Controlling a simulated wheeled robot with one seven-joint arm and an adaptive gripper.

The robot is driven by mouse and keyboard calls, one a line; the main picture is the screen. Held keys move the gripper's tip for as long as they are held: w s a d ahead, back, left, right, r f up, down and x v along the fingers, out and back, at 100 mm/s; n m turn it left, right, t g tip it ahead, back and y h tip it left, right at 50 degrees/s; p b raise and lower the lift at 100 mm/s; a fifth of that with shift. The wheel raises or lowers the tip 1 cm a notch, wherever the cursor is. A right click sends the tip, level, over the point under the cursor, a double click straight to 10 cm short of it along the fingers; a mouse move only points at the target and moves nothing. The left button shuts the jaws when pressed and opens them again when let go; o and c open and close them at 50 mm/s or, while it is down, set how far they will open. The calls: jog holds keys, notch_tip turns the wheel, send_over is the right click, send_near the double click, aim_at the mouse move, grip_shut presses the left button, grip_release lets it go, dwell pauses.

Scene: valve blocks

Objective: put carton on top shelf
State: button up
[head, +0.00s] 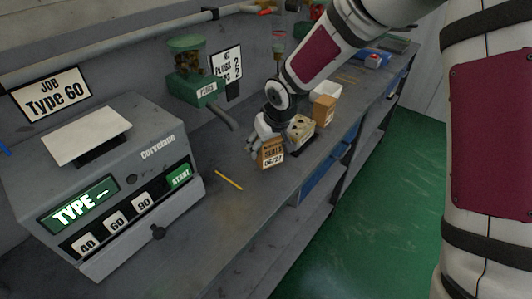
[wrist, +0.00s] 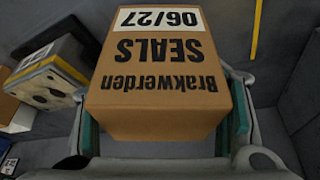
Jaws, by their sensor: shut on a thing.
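A brown carton (head: 271,153) labelled Brakwerden SEALS 06/27 is in my gripper (head: 259,137), over the front part of the grey bench in the head view. In the wrist view the carton (wrist: 160,88) fills the middle, its print upside down. The fingers of my gripper (wrist: 157,132) close on its left and right sides. I cannot tell whether the carton touches the bench. No top shelf can be made out clearly; open shelving (head: 312,212) shows below the bench top.
A valve block (head: 300,129) sits just behind the carton, also in the wrist view (wrist: 48,84). Another brown box (head: 324,110) and a white bin (head: 326,90) stand beyond. A grey test machine (head: 120,185) is at left; a yellow pencil (head: 229,180) lies on the bench (head: 225,208).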

aim_at(266, 154)
jog(key=shift+f, duration=1.75)
jog(key=shift+w+f, duration=0.1)
jog(key=o, duration=1.4)
jog(key=p+v, duration=0.1)
jog(key=v, duration=1.1)
